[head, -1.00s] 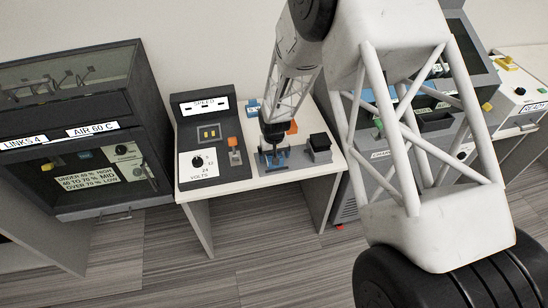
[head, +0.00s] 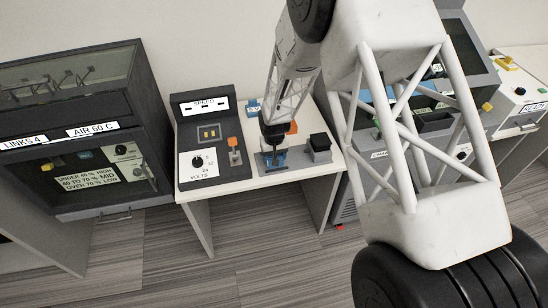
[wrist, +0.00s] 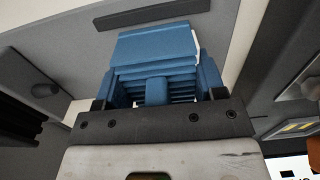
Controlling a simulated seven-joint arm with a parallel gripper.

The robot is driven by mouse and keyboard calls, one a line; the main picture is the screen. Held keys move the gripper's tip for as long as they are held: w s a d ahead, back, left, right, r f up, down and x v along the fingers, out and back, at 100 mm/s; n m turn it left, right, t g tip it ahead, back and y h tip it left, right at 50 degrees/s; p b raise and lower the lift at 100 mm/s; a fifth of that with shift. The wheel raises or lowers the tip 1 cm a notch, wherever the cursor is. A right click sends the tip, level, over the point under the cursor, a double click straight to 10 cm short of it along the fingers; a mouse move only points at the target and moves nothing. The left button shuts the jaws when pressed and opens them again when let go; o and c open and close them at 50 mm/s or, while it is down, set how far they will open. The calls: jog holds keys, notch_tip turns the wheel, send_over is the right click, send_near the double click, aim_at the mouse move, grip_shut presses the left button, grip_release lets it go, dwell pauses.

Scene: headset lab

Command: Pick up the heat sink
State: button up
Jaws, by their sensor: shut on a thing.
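The heat sink appears to be the blue block with stacked fins (wrist: 156,48) in the upper middle of the wrist view. My gripper (head: 273,150) points down over the grey plate (head: 263,172) on the small white table and is shut on the heat sink.
A black block on a grey base (head: 319,148) stands close to the right. The dark control panel (head: 211,150) with an orange-topped lever (head: 234,145) is close on the left. An orange thing (head: 293,128) and a blue thing (head: 254,105) are behind.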

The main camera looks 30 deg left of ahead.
jog(key=shift+c, duration=1.1)
jog(key=shift+r, duration=0.1)
jog(key=shift+r, duration=0.7)
jog(key=shift+s+d+r, duration=0.15)
jog(key=shift+r, duration=0.4)
jog(key=shift+s+d+r, duration=0.1)
jog(key=shift+r, duration=0.4)
jog(key=s+d+r, duration=0.1)
jog(key=s+d, duration=0.9)
jog(key=shift+s+d+r, duration=0.2)
jog(key=shift+s+d, duration=0.15)
jog(key=shift+s, duration=0.05)
